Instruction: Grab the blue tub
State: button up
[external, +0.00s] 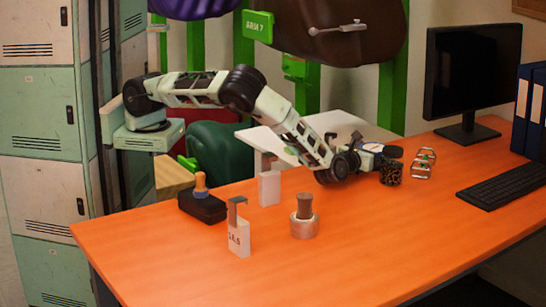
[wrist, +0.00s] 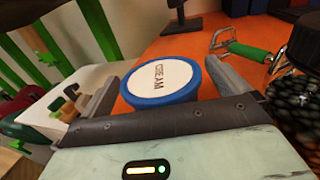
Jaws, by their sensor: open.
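The blue tub (wrist: 162,84) shows in the wrist view as a round blue rim around a white lid marked CREAM. In the external view it is a small blue and white patch (external: 372,147), partly hidden by my gripper. My gripper (wrist: 161,72) is open, with one finger to the left of the tub and one to the right. The tub appears between the fingers; I cannot tell whether either finger touches it. In the external view my gripper (external: 362,157) is low over the orange desk (external: 350,240).
A dark patterned cup (external: 391,172) is close beside my gripper, at the right edge of the wrist view (wrist: 298,105). A metal frame with a green handle (wrist: 250,53) lies beyond it. A monitor (external: 472,75) and keyboard (external: 502,184) are at right.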

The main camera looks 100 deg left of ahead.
jog(key=shift+w+a, duration=0.25)
jog(key=shift+a, duration=0.15)
jog(key=c, duration=1)
jog(key=shift+r, duration=0.1)
jog(key=shift+c, duration=0.3)
jog(key=shift+r, duration=0.1)
